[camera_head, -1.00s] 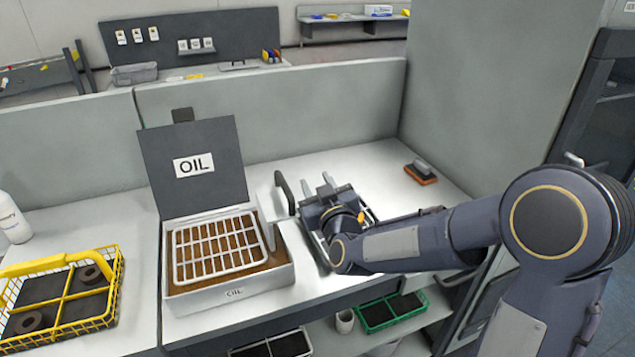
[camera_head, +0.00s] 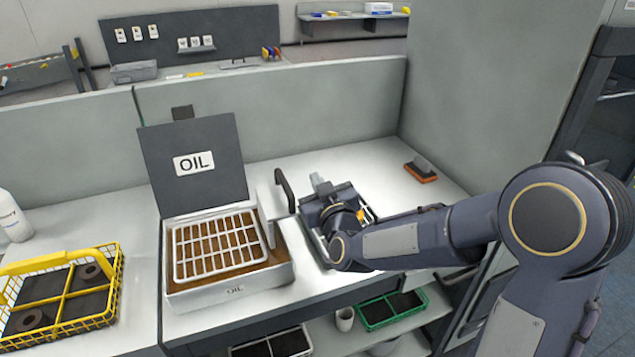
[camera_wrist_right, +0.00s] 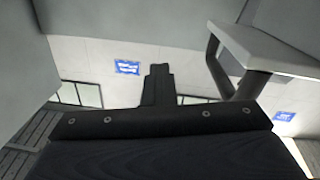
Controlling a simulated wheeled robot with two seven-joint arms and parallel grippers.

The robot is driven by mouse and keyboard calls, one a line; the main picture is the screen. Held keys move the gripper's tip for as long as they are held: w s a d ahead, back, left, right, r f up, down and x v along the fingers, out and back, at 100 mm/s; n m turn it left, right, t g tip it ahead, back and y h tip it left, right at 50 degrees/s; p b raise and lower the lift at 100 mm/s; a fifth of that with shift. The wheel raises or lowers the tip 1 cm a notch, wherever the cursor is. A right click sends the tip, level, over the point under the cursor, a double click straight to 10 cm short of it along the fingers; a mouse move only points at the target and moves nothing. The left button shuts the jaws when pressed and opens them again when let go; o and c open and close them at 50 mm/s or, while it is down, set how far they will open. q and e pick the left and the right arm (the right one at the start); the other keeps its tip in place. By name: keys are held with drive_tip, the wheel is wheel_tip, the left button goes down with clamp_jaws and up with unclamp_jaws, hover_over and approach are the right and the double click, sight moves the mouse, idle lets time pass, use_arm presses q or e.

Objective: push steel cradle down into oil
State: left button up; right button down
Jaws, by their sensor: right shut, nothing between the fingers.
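The steel cradle (camera_head: 220,247) is a pale grid sitting level in the top of the white oil box (camera_head: 232,292), with brown oil showing through and around it. An upright plate rises at its right side and carries a black handle (camera_head: 285,190). The handle and pale plate (camera_wrist_right: 265,52) also seem to show at the right of the right wrist view. My right gripper (camera_head: 318,181) is right of the handle, apart from it, with its fingers together and empty. The closed fingers show in the right wrist view (camera_wrist_right: 158,85). My left gripper is out of view.
The box's dark lid (camera_head: 195,165) stands open behind it. A yellow basket (camera_head: 65,295) with dark rings is at the left. A dark tray (camera_head: 352,198) lies partly under my right gripper. An orange-based brush (camera_head: 420,172) is farther right. Grey partitions stand behind.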

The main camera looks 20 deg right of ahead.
drive_tip(key=shift+s, duration=0.1)
idle(0.7)
drive_tip(key=c, duration=2.1)
unclamp_jaws()
drive_tip(key=o, duration=0.7)
drive_tip(key=s+d+h+b, duration=0.1)
drive_tip(key=s+d+b, duration=0.1)
drive_tip(key=s+d, duration=0.4)
drive_tip(key=s, duration=0.2)
drive_tip(key=shift+s+d+m, duration=0.3)
drive_tip(key=shift+s+m, duration=0.1)
drive_tip(key=shift+s, duration=0.1)
